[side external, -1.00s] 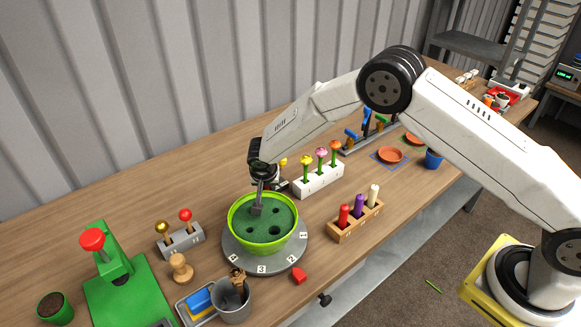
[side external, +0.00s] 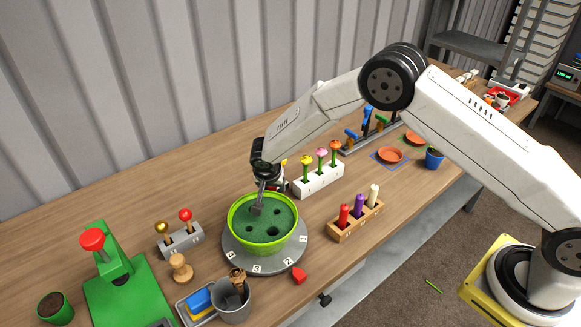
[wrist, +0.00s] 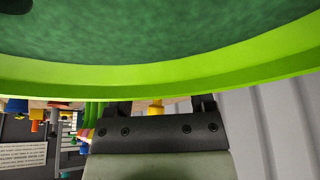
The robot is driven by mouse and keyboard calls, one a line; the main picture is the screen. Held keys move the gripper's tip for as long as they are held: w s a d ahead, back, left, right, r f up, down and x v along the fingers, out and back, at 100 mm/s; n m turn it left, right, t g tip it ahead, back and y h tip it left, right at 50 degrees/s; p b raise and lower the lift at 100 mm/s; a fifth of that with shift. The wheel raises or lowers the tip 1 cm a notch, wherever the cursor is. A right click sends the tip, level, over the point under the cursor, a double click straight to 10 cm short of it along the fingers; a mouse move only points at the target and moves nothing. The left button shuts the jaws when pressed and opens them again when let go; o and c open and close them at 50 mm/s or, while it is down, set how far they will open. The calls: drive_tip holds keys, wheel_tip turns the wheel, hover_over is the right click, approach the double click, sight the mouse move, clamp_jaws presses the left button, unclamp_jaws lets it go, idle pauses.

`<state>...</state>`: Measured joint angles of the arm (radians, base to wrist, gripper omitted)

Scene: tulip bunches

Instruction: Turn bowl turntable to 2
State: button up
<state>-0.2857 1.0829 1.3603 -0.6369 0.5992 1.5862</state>
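The bowl turntable is a grey disc (side external: 236,256) with numbered white labels on its front edge. It carries a lime green bowl (side external: 264,248) filled with dark green, holed material (side external: 283,215). The label 2 (side external: 287,261) is close to a red pointer (side external: 299,275) on the table at the disc's front right; label 3 (side external: 257,268) is to its left. My gripper (side external: 257,209) reaches down into the bowl near its back-left inner side. In the wrist view the bowl's rim (wrist: 160,77) hides the fingertips, so I cannot tell whether they grip anything.
A wooden block with coloured pegs (side external: 356,222) stands right of the turntable. A white flower holder (side external: 318,180) is behind it. A grey cup (side external: 233,300), a wooden knob (side external: 180,267) and a green press (side external: 112,262) are at the front left.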

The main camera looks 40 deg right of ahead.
drive_tip(key=shift+r, duration=0.1)
drive_tip(key=v, duration=0.7)
drive_tip(key=shift+r, duration=0.25)
drive_tip(key=shift+s+r, duration=0.1)
drive_tip(key=shift+s, duration=0.1)
idle(0.3)
drive_tip(key=s+d+r+n+y, duration=0.1)
drive_tip(key=s+d+r+n, duration=0.1)
drive_tip(key=s, duration=0.6)
drive_tip(key=s+d+r+n+y, duration=0.1)
drive_tip(key=s+d+r+n, duration=0.2)
drive_tip(key=s+d, duration=0.3)
drive_tip(key=s+d+r+n+y, duration=0.1)
drive_tip(key=s+d+r+n, duration=0.2)
drive_tip(key=s, duration=0.8)
drive_tip(key=shift+s+d+r+n+g, duration=0.2)
drive_tip(key=shift+s+d+n+g, duration=0.15)
drive_tip(key=shift+d+n, duration=0.2)
drive_tip(key=shift+c, duration=0.2)
